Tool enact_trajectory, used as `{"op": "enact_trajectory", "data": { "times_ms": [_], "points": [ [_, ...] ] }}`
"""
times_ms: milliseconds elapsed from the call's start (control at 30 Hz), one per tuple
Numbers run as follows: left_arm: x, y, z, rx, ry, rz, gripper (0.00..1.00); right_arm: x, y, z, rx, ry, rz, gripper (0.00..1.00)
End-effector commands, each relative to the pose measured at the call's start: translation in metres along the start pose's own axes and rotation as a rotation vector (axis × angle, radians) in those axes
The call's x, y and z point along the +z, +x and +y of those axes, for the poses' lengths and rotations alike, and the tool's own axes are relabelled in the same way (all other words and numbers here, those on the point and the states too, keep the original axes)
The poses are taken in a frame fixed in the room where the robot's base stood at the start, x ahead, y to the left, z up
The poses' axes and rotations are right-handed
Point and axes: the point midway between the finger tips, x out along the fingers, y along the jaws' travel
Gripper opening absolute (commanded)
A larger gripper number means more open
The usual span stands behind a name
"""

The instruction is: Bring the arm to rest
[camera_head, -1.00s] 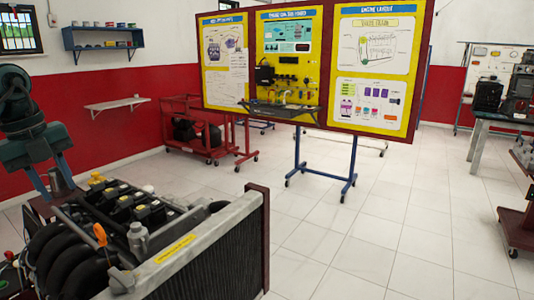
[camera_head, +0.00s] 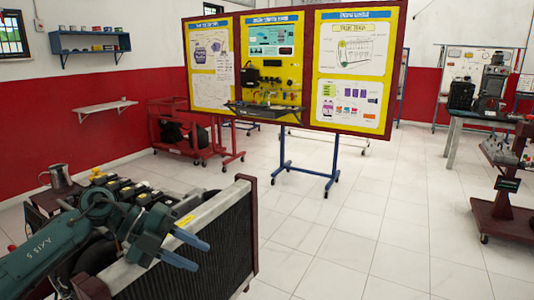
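My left arm comes in from the lower left, and my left gripper (camera_head: 193,251) hangs in front of the radiator end of the engine trainer (camera_head: 222,240). Its two blue fingers are spread apart with nothing between them. The arm hides much of the engine's top and its black hoses. A metal jug (camera_head: 60,178) stands at the back left of the engine trainer, apart from the gripper. My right gripper is not in view.
A yellow display board (camera_head: 295,70) on a blue wheeled stand is behind the engine. A red wheeled frame (camera_head: 190,135) stands near the red wall. A dark red trolley (camera_head: 500,205) is at the right. The tiled floor between is clear.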

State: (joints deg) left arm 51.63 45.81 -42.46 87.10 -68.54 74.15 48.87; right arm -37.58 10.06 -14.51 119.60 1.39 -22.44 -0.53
Motion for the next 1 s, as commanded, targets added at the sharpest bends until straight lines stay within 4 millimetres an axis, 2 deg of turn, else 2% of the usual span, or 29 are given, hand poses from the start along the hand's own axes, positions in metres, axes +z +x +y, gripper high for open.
{"op": "enact_trajectory", "data": {
  "times_ms": [33, 133, 267, 367, 467, 567, 633, 700, 800, 900, 1000],
  "points": [
    [-0.017, 0.032, -0.003, -0.127, -0.012, 0.067, 0.33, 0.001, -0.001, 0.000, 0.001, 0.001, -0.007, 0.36],
    [-0.041, 0.069, -0.015, -0.391, -0.068, 0.131, 0.33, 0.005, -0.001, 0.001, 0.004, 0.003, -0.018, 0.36],
    [-0.058, 0.093, -0.021, -0.714, -0.234, 0.127, 0.33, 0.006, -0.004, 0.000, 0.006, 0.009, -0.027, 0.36],
    [-0.058, 0.100, -0.010, -0.923, -0.425, 0.060, 0.33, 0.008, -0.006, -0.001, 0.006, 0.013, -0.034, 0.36],
    [-0.053, 0.104, 0.018, -1.076, -0.659, -0.054, 0.33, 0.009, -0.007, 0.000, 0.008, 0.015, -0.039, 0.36],
    [-0.050, 0.110, 0.065, -1.162, -0.925, -0.200, 0.33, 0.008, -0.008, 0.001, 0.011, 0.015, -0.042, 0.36],
    [-0.054, 0.116, 0.107, -1.176, -1.124, -0.314, 0.33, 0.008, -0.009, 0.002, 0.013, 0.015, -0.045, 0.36],
    [-0.065, 0.123, 0.151, -1.155, -1.316, -0.422, 0.33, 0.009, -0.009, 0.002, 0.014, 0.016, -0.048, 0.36],
    [-0.088, 0.134, 0.206, -1.085, -1.549, -0.543, 0.33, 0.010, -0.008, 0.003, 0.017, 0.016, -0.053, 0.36],
    [-0.112, 0.142, 0.243, -1.010, -1.703, -0.618, 0.33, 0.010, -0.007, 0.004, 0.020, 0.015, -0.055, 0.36],
    [-0.127, 0.146, 0.262, -0.960, -1.788, -0.655, 0.33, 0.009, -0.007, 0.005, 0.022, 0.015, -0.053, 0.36]
  ]
}}
